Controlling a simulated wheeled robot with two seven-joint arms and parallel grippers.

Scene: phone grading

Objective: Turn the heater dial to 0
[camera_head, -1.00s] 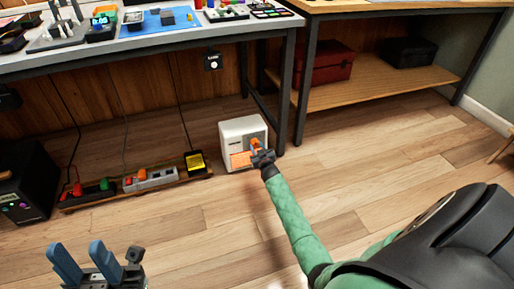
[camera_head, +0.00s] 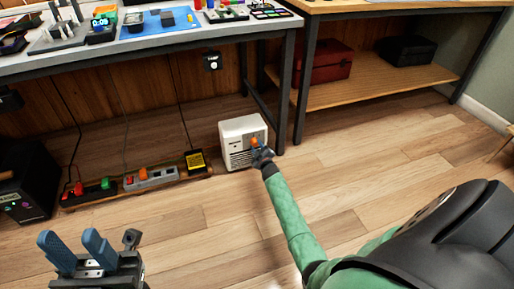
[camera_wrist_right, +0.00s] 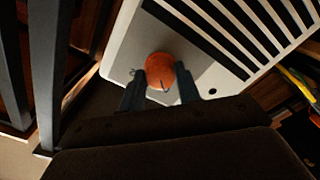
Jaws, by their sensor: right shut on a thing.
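The heater (camera_head: 238,126) is a small white box on the floor under the workbench. Its front grille looks grey and dark, with no orange glow. Its orange dial (camera_head: 254,141) also shows in the right wrist view (camera_wrist_right: 160,66), on a grey panel beside the dark slots. My right gripper (camera_head: 262,154) is shut on the dial, one finger on each side, as the right wrist view shows (camera_wrist_right: 160,84). A thin dark line shows on the dial's near edge; I cannot read the number there. My left gripper (camera_head: 78,250) is open and empty, low at the left, far from the heater.
A workbench leg (camera_head: 286,95) stands just right of the heater. Power strips (camera_head: 150,177) with orange and red switches lie left of it on a wooden board. A black box (camera_head: 25,180) stands at the far left. The floor (camera_head: 400,150) at the right is clear.

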